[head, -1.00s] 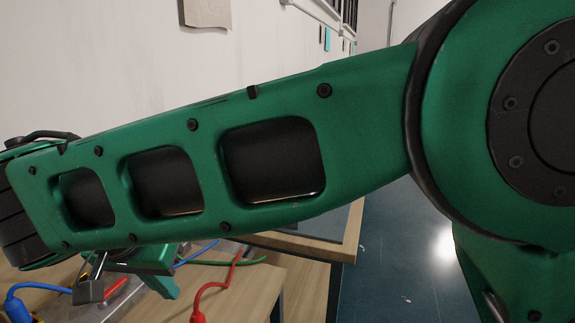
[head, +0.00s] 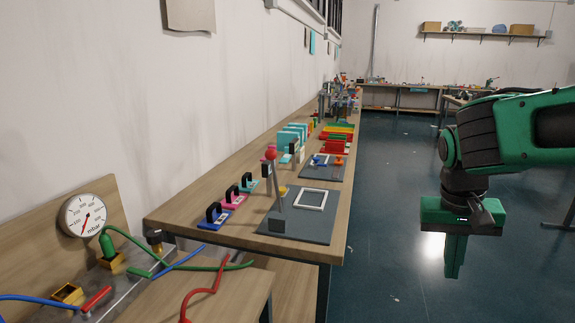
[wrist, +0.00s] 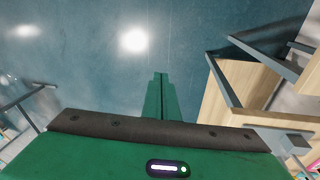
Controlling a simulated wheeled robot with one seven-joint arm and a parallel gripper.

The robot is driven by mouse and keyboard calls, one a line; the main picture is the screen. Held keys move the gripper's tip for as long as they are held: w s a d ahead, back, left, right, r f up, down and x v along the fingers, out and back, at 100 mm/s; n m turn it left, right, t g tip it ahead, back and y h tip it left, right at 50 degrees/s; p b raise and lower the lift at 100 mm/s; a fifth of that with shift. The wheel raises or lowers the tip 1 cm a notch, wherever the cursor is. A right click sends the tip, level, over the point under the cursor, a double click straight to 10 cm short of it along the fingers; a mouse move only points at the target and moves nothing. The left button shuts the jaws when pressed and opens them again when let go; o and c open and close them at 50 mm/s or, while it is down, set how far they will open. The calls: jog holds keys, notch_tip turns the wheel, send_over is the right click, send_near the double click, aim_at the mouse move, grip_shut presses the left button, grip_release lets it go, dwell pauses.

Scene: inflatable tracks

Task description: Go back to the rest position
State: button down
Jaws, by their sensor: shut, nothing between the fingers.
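My gripper (head: 455,272) is at the right of the head view, pointing straight down over the dark floor. It is to the right of the long wooden table and apart from it. Its green fingers are together and hold nothing. In the wrist view, the shut fingers (wrist: 160,76) point at the bare blue floor.
The long wooden table (head: 215,228) carries several coloured handled blocks, a lever with a red ball (head: 271,155) and dark panels. A pressure gauge (head: 83,216) with coloured hoses stands at lower left. The floor (head: 385,210) between table and arm is clear. A wall shelf is far back.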

jog(key=s+d+f+m+y, duration=0.1)
jog(key=s+d, duration=0.3)
jog(key=s, duration=0.4)
jog(key=s+d+f+m+y, duration=0.1)
jog(key=s+d+f, duration=0.3)
jog(key=s, duration=0.4)
jog(key=shift+d+g, duration=0.15)
jog(key=shift+g, duration=0.15)
jog(key=c, duration=2.3)
grip_release()
jog(key=shift+s+f, duration=0.1)
jog(key=shift+s, duration=0.25)
jog(key=o, duration=0.6)
jog(key=shift+s, duration=0.15)
